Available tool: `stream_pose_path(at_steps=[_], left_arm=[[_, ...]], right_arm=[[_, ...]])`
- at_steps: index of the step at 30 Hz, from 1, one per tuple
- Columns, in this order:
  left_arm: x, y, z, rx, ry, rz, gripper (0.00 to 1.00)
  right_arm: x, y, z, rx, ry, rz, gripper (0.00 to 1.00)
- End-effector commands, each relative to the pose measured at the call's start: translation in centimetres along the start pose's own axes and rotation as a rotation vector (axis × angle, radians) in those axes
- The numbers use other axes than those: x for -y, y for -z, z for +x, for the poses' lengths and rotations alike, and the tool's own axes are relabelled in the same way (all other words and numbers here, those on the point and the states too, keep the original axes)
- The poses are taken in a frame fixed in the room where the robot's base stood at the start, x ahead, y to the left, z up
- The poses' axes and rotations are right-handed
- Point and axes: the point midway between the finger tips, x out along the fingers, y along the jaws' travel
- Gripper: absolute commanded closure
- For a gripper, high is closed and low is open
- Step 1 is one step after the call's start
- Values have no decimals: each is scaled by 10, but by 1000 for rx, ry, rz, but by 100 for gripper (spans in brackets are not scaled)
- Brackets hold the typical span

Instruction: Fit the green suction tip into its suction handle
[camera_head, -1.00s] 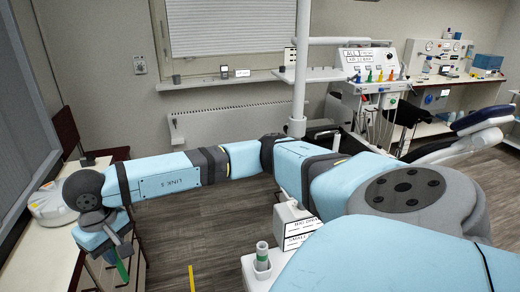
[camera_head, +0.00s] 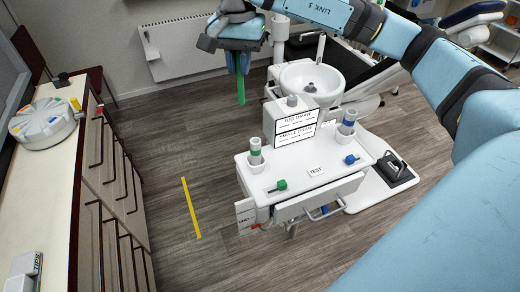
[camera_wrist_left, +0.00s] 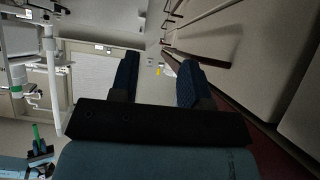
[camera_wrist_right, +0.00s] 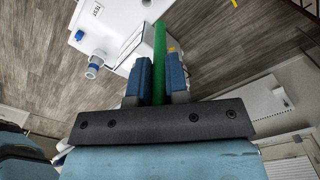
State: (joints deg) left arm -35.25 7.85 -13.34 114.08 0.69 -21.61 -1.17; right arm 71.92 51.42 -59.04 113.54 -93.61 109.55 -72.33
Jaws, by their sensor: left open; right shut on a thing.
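My right gripper (camera_head: 240,68) is shut on the long green suction tip (camera_head: 241,90), which hangs down from the fingers. In the head view they are above and slightly left of the white cart. The right wrist view shows the green tip (camera_wrist_right: 160,48) between the blue fingers. A grey upright handle with a green band (camera_head: 256,151), seemingly the suction handle, stands in a holder at the cart's left. The tip is well apart from it. My left gripper (camera_wrist_left: 158,80) shows only in the left wrist view, open and empty.
The white cart (camera_head: 310,178) carries a blue-banded handle (camera_head: 347,122), a green knob (camera_head: 278,186), a blue knob (camera_head: 351,159) and an upright sign (camera_head: 296,128). A basin (camera_head: 313,80) stands behind. A counter with a round tray (camera_head: 45,122) is at left; floor between is clear.

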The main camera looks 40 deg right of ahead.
Motion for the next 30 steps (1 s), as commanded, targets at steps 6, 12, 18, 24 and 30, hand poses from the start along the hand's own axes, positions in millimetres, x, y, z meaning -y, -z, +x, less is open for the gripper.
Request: stream_pose_path(at_steps=[6,12,18,24,30], left_arm=[[-3,-17,11,2,-6,-1,57],[-2,-19,12,0,-6,0,57],[0,-20,14,-4,-3,1,57],[0,-19,13,-3,-2,2,57],[0,-16,11,-3,-2,2,57]], right_arm=[[-24,4,-33,-6,3,297,100],[-29,4,-22,-2,-2,360,100],[-29,3,22,-1,-2,358,100],[-29,4,67,-3,-4,359,100],[-29,5,108,-4,-1,358,100]])
